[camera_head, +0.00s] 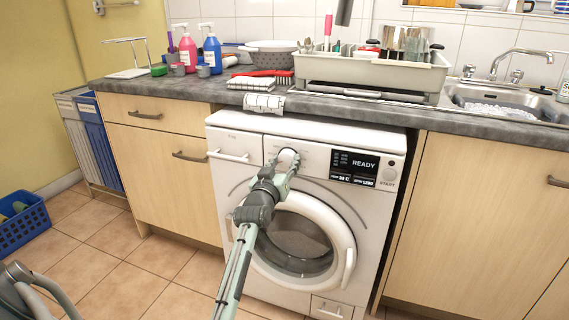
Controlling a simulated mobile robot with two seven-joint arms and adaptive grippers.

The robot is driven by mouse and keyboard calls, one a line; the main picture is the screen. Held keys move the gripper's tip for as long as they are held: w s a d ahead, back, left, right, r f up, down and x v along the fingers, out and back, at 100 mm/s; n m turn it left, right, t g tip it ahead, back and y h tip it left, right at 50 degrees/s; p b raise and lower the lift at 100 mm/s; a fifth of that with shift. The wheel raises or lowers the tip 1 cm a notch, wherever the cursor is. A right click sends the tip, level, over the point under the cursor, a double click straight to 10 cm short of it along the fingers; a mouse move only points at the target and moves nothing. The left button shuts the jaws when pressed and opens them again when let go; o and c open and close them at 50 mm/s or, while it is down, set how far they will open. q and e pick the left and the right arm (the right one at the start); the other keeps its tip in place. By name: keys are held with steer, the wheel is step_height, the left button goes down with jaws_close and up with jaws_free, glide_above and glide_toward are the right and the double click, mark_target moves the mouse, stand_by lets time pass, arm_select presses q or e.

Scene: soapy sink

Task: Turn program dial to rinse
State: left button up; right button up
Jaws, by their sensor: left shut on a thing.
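A white washing machine (385,217) stands under the counter, with its round door shut. Its program dial (289,155) is a white knob on the front panel, left of the black display (354,166), which reads READY. My left gripper (286,164) is shut on the dial, its fingers around the knob. The fingers partly cover the dial and its surrounding markings, so I cannot read where the dial points. The START button (389,175) is right of the display.
The grey counter (180,90) runs above the machine, with bottles, a colander (270,56), a dish rack (372,72) and folded cloths on it. A sink (500,105) is at the right. A blue basket (20,222) stands on the tiled floor at the left.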

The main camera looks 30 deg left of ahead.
arm_select(q)
steer(key=shift+r+m, duration=0.1)
steer(key=shift+m, duration=0.3)
steer(key=shift+c, duration=0.3)
steer(key=m+p, duration=0.2)
steer(key=m, duration=0.2)
steer(key=o, duration=1.2)
steer(key=shift+c, duration=0.2)
arm_select(e)
steer(key=f, duration=0.1)
steer(key=s+f, duration=0.1)
steer(key=f, duration=0.3)
steer(key=shift+s+d+f, duration=0.1)
steer(key=shift+s+f, duration=0.15)
steer(key=shift+s, duration=0.15)
arm_select(q)
steer(key=shift+s+d+f, duration=0.2)
steer(key=shift+s+f, duration=0.05)
steer(key=shift+s, duration=0.25)
steer(key=v, duration=1.1)
